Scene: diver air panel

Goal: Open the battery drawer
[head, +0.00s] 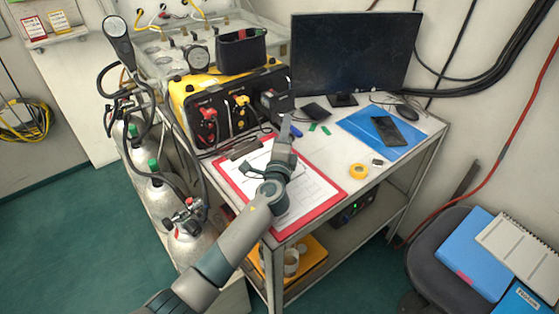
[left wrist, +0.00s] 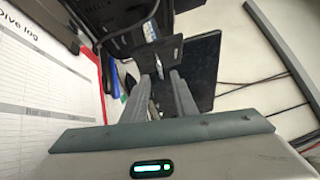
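The yellow-and-black panel case (head: 180,95) stands on the back of the cart. At its right end is a dark block (head: 272,104), which may be the battery drawer; I cannot tell for sure. In the left wrist view a dark plate (left wrist: 168,52) with a small light fitting lies just beyond my fingertips. My left gripper (head: 285,124) is in front of that end of the case, above the clipboard. In the left wrist view its two fingers (left wrist: 165,76) show a narrow gap and nothing clearly held. Contact with the plate cannot be made out. My right gripper is out of view.
A red-edged clipboard (head: 232,176) lies under my left arm. Gas cylinders (head: 158,195) with hoses stand at the left. A chair (head: 430,262) stands at the right.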

